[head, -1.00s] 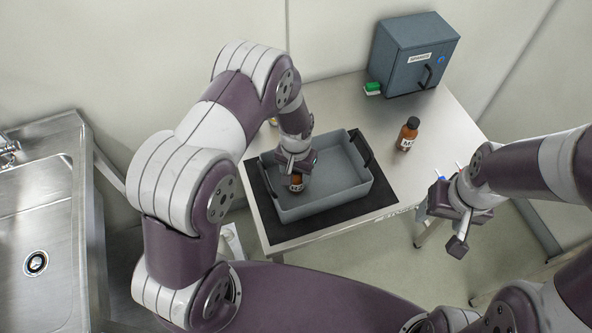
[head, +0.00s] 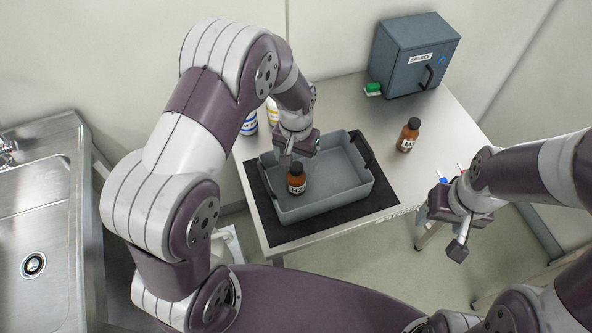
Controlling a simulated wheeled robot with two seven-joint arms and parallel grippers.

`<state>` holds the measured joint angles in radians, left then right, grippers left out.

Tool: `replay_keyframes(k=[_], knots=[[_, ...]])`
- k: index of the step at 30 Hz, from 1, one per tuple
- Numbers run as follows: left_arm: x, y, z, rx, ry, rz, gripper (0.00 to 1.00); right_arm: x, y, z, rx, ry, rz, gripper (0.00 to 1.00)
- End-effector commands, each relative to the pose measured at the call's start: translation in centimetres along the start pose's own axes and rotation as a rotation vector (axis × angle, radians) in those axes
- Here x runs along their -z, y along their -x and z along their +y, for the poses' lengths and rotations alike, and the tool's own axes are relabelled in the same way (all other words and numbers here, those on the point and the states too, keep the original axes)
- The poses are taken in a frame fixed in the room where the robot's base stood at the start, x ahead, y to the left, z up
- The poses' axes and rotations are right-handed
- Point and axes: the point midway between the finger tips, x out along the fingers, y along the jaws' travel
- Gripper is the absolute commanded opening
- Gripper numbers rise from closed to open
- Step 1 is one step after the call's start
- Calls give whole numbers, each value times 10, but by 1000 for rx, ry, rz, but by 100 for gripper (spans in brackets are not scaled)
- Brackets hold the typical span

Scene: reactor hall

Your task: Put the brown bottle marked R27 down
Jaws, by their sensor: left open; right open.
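A brown bottle (head: 297,180) with a black cap and white label stands upright inside the grey tray (head: 330,201), near its left end. Its label is too small to read surely. My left gripper (head: 291,158) is open just above and behind this bottle, apart from it as far as I can tell. A second brown bottle (head: 408,136) stands on the table right of the tray, its label starting with M. My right gripper (head: 447,232) is open and empty in front of the table's right edge.
The tray rests on a black mat (head: 378,203) on the steel table (head: 440,130). A grey cabinet (head: 402,60) and a green item (head: 373,89) stand at the back. White containers (head: 250,124) stand behind the tray. A sink (head: 40,210) is at left. The tray's right part is empty.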

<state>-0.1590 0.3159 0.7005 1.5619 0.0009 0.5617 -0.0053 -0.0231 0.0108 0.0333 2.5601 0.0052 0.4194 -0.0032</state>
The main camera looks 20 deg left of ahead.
Motion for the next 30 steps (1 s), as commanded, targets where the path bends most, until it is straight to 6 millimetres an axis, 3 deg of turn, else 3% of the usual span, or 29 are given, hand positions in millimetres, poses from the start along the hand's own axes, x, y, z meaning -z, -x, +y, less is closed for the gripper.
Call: replay_keyframes(k=[3,9,11,16,21,30], knots=[[1,23,0,0,0,4,80,-1,-6,0,0,0,0,65],[-6,49,-3,0,9,6,80,-1,-7,0,0,0,0,65],[-19,61,-9,0,25,19,80,-1,-7,0,0,0,0,65],[-85,93,-26,3,94,80,80,-1,-7,0,0,0,0,65],[-134,102,-31,6,137,116,80,-1,-7,0,0,0,0,65],[-143,102,-31,7,142,118,80,-1,-7,0,0,0,0,65]])
